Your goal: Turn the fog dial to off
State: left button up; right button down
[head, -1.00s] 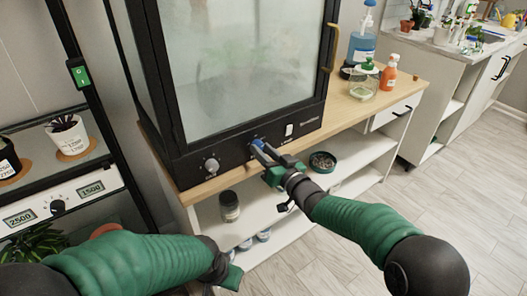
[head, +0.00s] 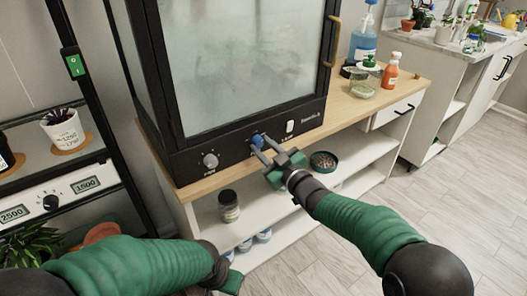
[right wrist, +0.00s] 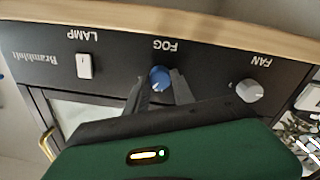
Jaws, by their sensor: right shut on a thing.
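The blue fog dial (head: 257,141) is on the black front panel of the glass cabinet (head: 178,160). My right gripper (head: 259,147) is at the dial, one finger on each side, shut on it. The right wrist view is upside down and shows the dial (right wrist: 160,77) between the fingers under the FOG label (right wrist: 166,46). A small pale mark shows on the dial's face; its exact setting cannot be read. My left gripper (head: 232,280) is low at the bottom, partly hidden, and its jaws cannot be made out.
A grey fan knob (right wrist: 249,90) and a white lamp switch (right wrist: 84,66) flank the dial. A jar (head: 364,80), an orange bottle (head: 390,70) and a blue bottle (head: 362,42) stand on the wooden top. A shelf below holds a dark jar (head: 229,207) and a round dish (head: 323,161).

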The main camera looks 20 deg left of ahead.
jog(key=n, duration=0.1)
jog(key=n+b, duration=0.1)
jog(key=n, duration=0.1)
jog(key=n+b, duration=0.1)
jog(key=shift+f+n, duration=0.3)
jog(key=shift+n, duration=0.1)
jog(key=n+b, duration=0.4)
jog(key=n, duration=0.1)
jog(key=shift+f+n, duration=0.15)
jog(key=shift+n, duration=0.25)
jog(key=n+b, duration=0.3)
jog(key=n, duration=0.2)
jog(key=shift+f+n+g+y+b, duration=0.1)
jog(key=shift+n+g+y+b, duration=0.2)
jog(key=shift+g+b, duration=0.1)
jog(key=shift+n+b, duration=1.5)
jog(key=shift+n, duration=1.2)
jog(key=c, duration=1.1)
grip_release()
jog(key=shift+r, duration=0.3)
jog(key=shift+d, duration=0.15)
